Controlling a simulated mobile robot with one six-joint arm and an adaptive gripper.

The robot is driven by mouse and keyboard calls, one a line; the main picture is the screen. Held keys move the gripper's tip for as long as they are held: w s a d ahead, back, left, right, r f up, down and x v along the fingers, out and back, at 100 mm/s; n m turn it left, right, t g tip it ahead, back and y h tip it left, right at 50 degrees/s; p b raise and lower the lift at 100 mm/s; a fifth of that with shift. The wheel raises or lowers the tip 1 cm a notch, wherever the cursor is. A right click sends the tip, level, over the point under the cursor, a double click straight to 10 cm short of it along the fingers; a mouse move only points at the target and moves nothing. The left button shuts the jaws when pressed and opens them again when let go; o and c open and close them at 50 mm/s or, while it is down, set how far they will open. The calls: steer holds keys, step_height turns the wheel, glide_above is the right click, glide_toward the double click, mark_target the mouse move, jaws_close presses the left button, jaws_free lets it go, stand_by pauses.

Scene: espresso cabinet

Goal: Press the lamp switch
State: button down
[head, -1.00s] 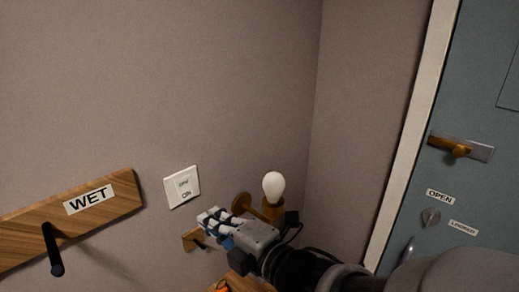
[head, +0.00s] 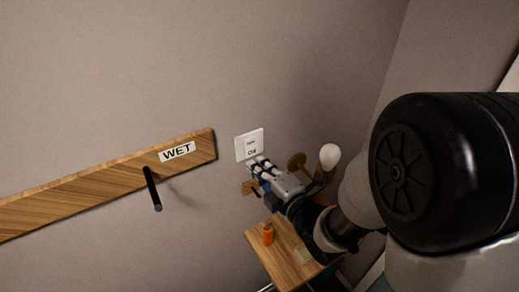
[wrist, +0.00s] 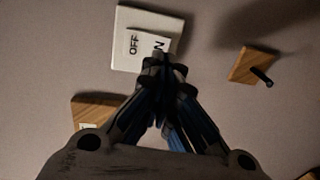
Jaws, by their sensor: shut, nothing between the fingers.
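The lamp switch is a white square wall plate (head: 242,148) with a rocker marked with dark lettering. In the wrist view the plate (wrist: 123,52) shows "OFF" and part of "ON"; my fingertips cover some of the lettering. My gripper (head: 256,162) is shut and empty, with its fingertips at the lower part of the plate. In the wrist view my gripper (wrist: 163,64) overlaps the rocker's ON end; I cannot tell if it touches. A wall lamp with a pale round bulb (head: 330,156) is just right of my gripper.
A wooden board (head: 100,187) labelled WET, with a black peg (head: 152,188), is on the wall to the left. A small wooden block with a dark peg (wrist: 252,66) is near the switch. Below, a wooden table (head: 284,262) holds an orange bottle (head: 268,235).

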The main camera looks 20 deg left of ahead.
mark_target(249, 156)
steer(key=shift+x, duration=1.4)
steer(key=b, duration=0.2)
steer(key=f+b, duration=0.1)
steer(key=b, duration=0.1)
steer(key=shift+w+a+t+y+b, duration=0.25)
steer(key=shift+t+y+b, duration=0.05)
steer(key=shift+y+b, duration=0.1)
steer(key=shift+r+p, duration=0.45)
steer(key=shift+p, duration=0.1)
steer(key=shift+f, duration=0.15)
